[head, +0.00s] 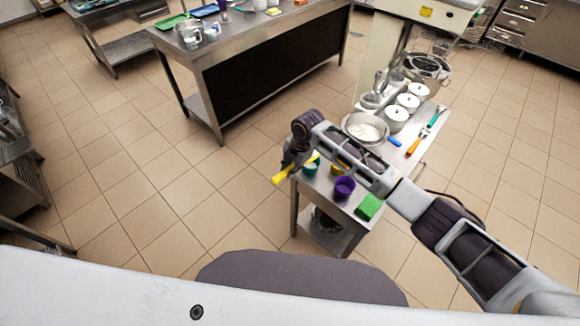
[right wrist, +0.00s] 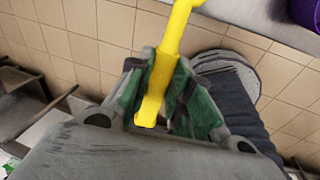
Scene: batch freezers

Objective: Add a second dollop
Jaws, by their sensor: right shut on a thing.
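My right gripper (head: 290,165) is shut on a yellow-handled tool (head: 281,176), over the near left corner of the steel cart. In the right wrist view the yellow handle (right wrist: 172,45) sits between the green-padded fingers (right wrist: 160,92), and its far end runs out of the top of the picture. A teal cup (head: 311,168) with something pale at its top stands just right of the gripper, partly hidden by it. A purple cup (head: 344,187) stands further right and also shows in the right wrist view (right wrist: 307,12). A metal bowl (head: 348,122) with white contents stands behind my arm. My left gripper is out of view.
My forearm hides part of the cart (head: 416,160). A yellow cup (head: 336,171) is partly covered. A green sponge (head: 368,207), white tubs (head: 396,118), a blue-handled tool (head: 394,141) and an orange-handled tool (head: 413,147) share the cart. The floor to the left is clear.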

